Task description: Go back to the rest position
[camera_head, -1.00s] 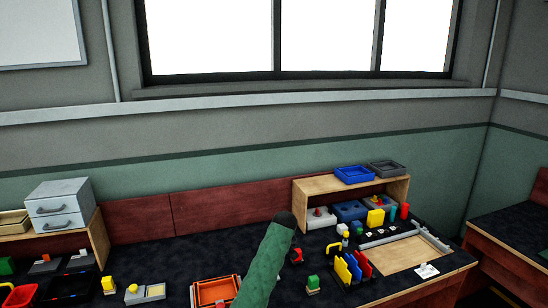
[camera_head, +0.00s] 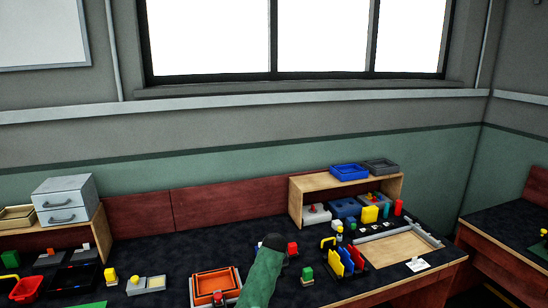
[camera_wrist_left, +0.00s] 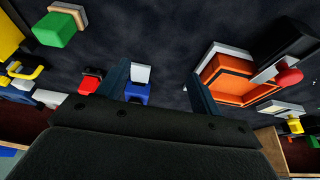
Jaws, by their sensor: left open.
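My left gripper (camera_wrist_left: 158,75) is open in the left wrist view. Its two dark fingers stand apart with nothing held between them, above the dark worktop. A blue and white block (camera_wrist_left: 138,86) shows beside the left finger, and the orange tray (camera_wrist_left: 230,82) shows to the right of the right finger. In the head view a green arm part of mine (camera_head: 262,275) with a dark end rises from the bottom edge. I cannot make out gripper fingers there. My right gripper is not in view.
The worktop (camera_head: 190,252) holds an orange tray (camera_head: 196,296), a green block (camera_head: 307,275), coloured upright plates (camera_head: 346,262) and a wooden board (camera_head: 395,248). A wooden shelf (camera_head: 296,203) stands at the back right. Grey drawers (camera_head: 62,200) stand at left.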

